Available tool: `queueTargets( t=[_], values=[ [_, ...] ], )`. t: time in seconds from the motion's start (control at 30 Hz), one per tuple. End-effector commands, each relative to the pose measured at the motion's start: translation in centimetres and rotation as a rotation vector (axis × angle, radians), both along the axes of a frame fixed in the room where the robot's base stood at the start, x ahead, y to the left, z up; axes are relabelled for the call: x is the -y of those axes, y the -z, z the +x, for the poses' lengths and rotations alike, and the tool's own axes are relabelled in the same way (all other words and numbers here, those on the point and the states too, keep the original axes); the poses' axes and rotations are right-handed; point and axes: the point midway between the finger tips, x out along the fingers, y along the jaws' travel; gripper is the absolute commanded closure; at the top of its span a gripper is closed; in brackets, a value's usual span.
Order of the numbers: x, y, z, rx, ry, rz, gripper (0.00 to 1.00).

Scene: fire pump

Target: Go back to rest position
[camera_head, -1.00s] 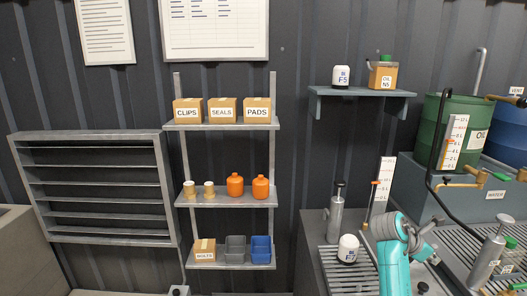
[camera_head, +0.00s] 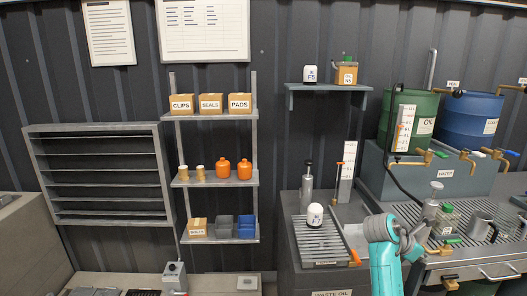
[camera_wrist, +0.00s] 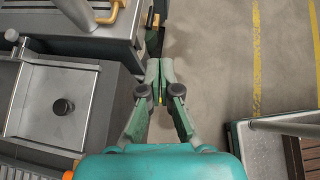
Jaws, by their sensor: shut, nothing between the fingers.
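My gripper (camera_wrist: 160,82) shows in the wrist view with its two green fingers together and nothing between them. It hangs over the gap beside the grey workbench, with the concrete floor below. In the head view my teal arm stands at the lower right, in front of the bench; the gripper's fingers cannot be made out there.
The grey bench (camera_wrist: 110,85) edge runs close left of my gripper. Bare floor (camera_wrist: 215,75) is at the right, with a platform (camera_wrist: 262,148) at lower right. A drain grate with a white canister (camera_head: 314,215) stands left of my arm.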

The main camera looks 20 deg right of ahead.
Motion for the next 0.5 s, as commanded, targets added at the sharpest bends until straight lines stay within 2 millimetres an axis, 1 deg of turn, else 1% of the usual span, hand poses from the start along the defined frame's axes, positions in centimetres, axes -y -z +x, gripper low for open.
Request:
queueTargets(
  t=[0.03,0.27,0.37,0.5],
  values=[
    [-0.3,0.6,0.0,0.006,-0.006,-0.001,1.00],
    [-1.3,2.9,0.1,0.057,-0.023,-0.008,1.00],
    [-2.1,4.2,0.1,0.089,-0.035,-0.009,1.00],
    [-3.4,6.6,-0.1,0.146,-0.053,-0.010,1.00]
  ],
)
